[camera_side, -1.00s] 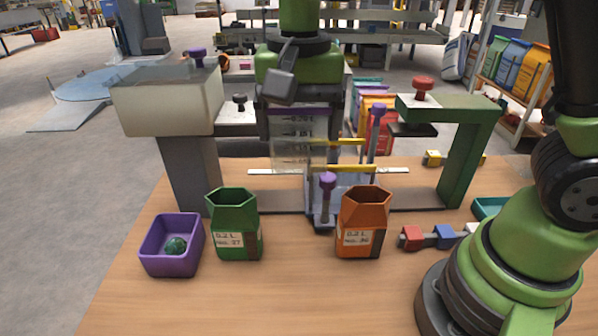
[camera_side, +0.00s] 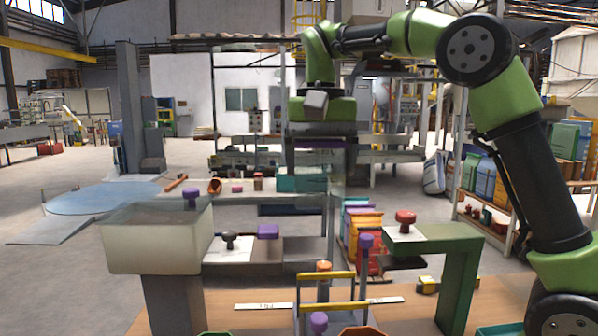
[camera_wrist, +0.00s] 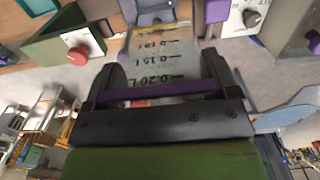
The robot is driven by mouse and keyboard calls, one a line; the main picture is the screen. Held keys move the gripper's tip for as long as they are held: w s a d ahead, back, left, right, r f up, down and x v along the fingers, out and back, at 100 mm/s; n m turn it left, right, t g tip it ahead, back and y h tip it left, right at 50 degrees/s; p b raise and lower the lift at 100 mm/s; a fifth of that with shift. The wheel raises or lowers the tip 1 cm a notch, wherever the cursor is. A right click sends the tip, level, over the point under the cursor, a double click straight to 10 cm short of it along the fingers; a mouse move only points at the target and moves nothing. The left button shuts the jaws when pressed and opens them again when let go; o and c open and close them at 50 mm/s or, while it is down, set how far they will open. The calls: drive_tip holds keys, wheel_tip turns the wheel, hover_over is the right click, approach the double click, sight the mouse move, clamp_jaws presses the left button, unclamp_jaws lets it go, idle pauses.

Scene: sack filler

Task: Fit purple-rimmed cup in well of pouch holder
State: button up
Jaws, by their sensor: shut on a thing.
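The clear cup with the purple rim (camera_side: 320,143) is in my gripper (camera_side: 319,160), high above the bench in the side view. In the wrist view, my gripper (camera_wrist: 166,85) is shut around the cup just below its purple rim (camera_wrist: 170,92), and volume marks show on its wall. The pouch holder (camera_side: 330,292) stands below, with yellow bars and purple knobs; its lower part is cut off by the frame. Part of the holder shows beyond the cup in the wrist view (camera_wrist: 155,12). The cup is apart from the holder; the well itself is not clearly visible.
A pale box on a grey post (camera_side: 158,240) stands left of the holder. A green bracket with a red knob (camera_side: 435,240) stands on the right. The tops of a green pouch (camera_side: 213,333) and an orange pouch (camera_side: 362,331) show at the bottom edge.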

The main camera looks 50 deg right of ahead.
sight(335, 163)
drive_tip(key=d, duration=0.2)
drive_tip(key=d+f, duration=0.1)
drive_tip(key=d, duration=0.1)
drive_tip(key=shift+w+d, duration=0.1)
drive_tip(key=shift+d, duration=0.05)
wheel_tip(335, 163, down, 22)
drive_tip(key=shift+r, duration=0.15)
idle(0.7)
drive_tip(key=shift+f, duration=2.5)
drive_tip(key=o, duration=0.8)
